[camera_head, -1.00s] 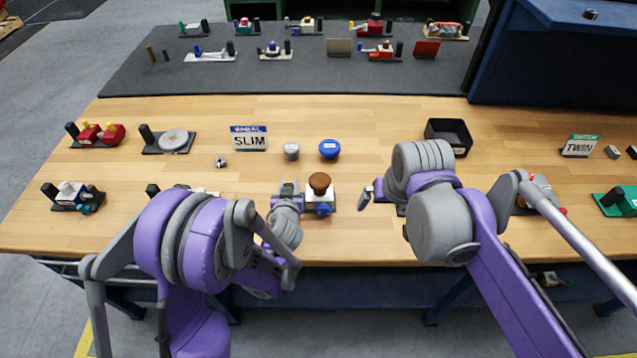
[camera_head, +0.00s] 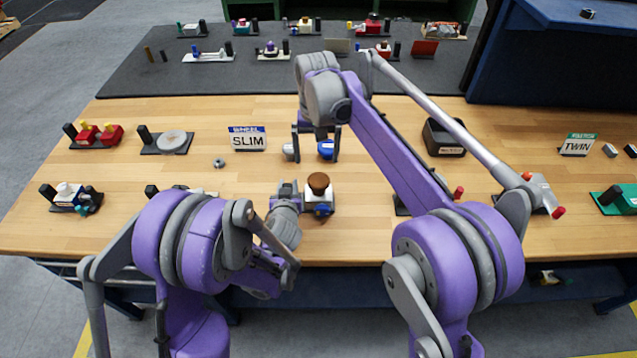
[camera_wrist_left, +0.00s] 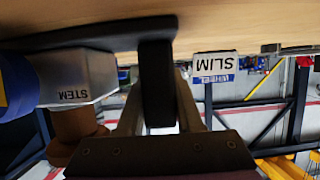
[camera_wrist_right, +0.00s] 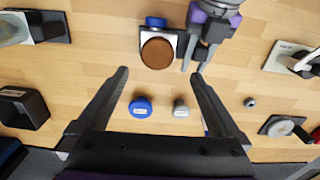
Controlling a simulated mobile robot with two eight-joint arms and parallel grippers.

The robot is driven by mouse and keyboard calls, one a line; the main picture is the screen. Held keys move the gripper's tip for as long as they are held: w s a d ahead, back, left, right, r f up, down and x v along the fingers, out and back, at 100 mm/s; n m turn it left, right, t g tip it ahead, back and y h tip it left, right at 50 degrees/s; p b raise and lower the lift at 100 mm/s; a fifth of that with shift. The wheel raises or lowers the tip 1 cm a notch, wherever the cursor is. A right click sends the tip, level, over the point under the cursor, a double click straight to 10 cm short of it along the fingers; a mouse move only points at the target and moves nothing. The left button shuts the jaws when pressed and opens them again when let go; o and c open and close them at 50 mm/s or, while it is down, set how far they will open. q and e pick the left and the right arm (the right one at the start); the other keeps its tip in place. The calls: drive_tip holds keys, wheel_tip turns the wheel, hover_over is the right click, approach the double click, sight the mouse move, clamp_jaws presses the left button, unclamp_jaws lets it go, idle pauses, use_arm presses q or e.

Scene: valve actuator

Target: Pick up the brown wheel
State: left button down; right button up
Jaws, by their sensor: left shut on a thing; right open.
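The brown wheel (camera_head: 318,182) sits on top of the white valve body (camera_head: 313,203), which has a blue part at its side. In the right wrist view the round brown wheel (camera_wrist_right: 157,54) is seen from above; in the left wrist view it hangs inverted (camera_wrist_left: 75,125) below the block marked STEM (camera_wrist_left: 78,78). My left gripper (camera_head: 291,188) is shut on the black post (camera_wrist_left: 156,85) of the valve's stand, left of the wheel. My right gripper (camera_head: 316,150) is open and empty, behind the wheel; its fingers (camera_wrist_right: 158,75) straddle the blue knob in the right wrist view.
A blue knob (camera_wrist_right: 140,106) and a grey knob (camera_wrist_right: 180,108) stand behind the valve. The SLIM sign (camera_head: 247,139) is to their left. A black bin (camera_head: 443,139) stands at right, partly behind my right arm. Bare wood lies left of the valve.

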sight(319, 180)
drive_tip(key=f, duration=1.1)
drive_tip(key=shift+s+d, duration=0.2)
drive_tip(key=shift+d, duration=0.05)
drive_tip(key=shift+c, duration=0.2)
drive_tip(key=shift+r, duration=0.1)
drive_tip(key=c, duration=1.4)
